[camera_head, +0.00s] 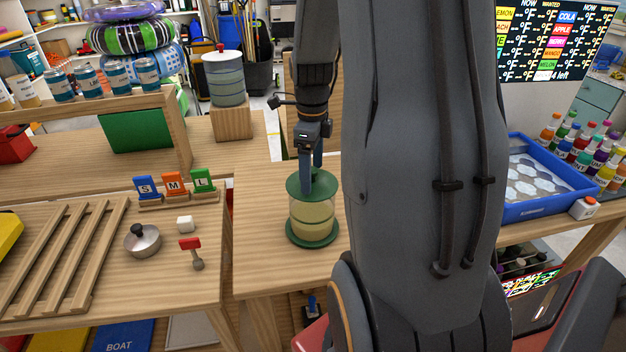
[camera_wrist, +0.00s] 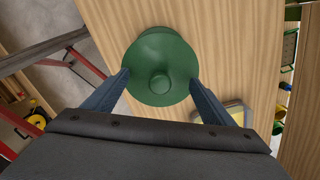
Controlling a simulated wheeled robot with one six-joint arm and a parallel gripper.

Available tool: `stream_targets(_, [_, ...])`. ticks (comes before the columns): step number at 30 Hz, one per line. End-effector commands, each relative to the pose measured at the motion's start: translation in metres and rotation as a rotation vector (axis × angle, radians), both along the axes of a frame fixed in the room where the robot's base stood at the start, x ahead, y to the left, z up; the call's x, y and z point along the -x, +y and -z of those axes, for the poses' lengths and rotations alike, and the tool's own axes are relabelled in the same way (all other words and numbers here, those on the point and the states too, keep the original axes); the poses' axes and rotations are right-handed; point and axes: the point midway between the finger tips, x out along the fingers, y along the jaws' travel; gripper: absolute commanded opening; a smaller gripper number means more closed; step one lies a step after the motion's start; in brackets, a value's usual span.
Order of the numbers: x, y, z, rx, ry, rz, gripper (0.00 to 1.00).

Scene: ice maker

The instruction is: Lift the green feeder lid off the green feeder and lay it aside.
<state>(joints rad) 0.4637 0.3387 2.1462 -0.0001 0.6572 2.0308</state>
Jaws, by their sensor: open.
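The green feeder (camera_head: 312,218) stands upright on the wooden table, a clear jar with yellowish contents and a green base. The green feeder lid (camera_head: 297,187) sits on top of it. In the wrist view the lid (camera_wrist: 148,62) is seen from above as a round disc with a knob (camera_wrist: 159,83) at its middle. My gripper (camera_head: 312,180) points down at the lid, and its fingers overlap the lid in the head view. In the wrist view my gripper (camera_wrist: 160,80) is open, with one finger on each side of the knob. Contact with the knob cannot be told.
Bare tabletop (camera_head: 262,200) lies left of the feeder.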

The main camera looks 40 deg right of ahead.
Motion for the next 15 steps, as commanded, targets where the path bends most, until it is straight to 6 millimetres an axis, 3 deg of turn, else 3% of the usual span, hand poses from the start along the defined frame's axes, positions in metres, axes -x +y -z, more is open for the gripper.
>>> stream_targets(11, [0.0001,0.0003,0.0094,0.001,-0.001,-0.001,0.78])
stream_targets(15, [0.0,0.0004,0.0093,0.001,-0.001,-0.001,0.54])
